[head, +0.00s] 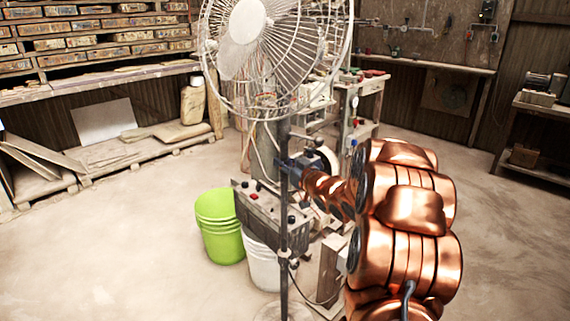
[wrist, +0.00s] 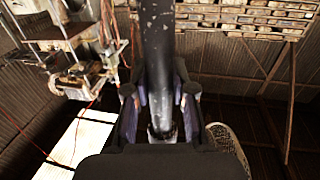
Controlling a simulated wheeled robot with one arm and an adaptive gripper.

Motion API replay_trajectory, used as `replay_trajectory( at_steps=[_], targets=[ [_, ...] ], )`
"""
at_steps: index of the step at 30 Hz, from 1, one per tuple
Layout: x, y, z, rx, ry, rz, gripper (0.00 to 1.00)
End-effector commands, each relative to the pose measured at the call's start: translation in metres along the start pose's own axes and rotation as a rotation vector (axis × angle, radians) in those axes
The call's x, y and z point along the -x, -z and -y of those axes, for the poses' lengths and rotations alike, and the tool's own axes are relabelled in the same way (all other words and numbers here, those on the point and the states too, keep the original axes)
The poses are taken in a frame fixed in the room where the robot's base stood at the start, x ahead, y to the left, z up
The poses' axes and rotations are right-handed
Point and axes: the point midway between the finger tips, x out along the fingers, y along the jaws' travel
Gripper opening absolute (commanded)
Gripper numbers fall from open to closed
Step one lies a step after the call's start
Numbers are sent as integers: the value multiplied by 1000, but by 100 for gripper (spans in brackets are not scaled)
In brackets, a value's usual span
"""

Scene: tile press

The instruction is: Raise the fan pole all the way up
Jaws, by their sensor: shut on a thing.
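The white pedestal fan (head: 265,45) stands upright in the middle of the head view, its caged head cut off by the top edge. Its dark fan pole (head: 284,235) runs down from the head to the floor. My gripper (head: 288,170) is at the pole below the fan head, reaching in from the right. In the wrist view the pole (wrist: 158,60) passes between the two fingers of my gripper (wrist: 160,105), which is shut on it. A lighter collar (wrist: 162,132) shows on the pole just beyond the fingers.
A green bucket (head: 220,225) and a white bucket (head: 262,262) stand on the floor left of the pole. A grey control box (head: 265,212) and machinery sit close behind it. Shelves (head: 100,40) line the left wall. The floor at the left front is clear.

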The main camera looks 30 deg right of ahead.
Motion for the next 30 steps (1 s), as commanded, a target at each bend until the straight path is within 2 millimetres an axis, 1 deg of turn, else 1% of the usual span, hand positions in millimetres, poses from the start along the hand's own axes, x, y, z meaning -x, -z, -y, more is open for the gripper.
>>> replay_trajectory(
  at_steps=[6,7,14,22,25,28,30],
  targets=[
    [0,0,0,0,-1,-2,0],
    [0,0,-1,0,-1,-1,26],
    [0,0,0,0,0,-1,50],
    [0,0,0,0,0,0,51],
    [3,0,0,0,0,0,51],
    [11,0,-1,0,-1,-1,51],
    [21,2,-2,1,-3,-3,51]
  ],
)
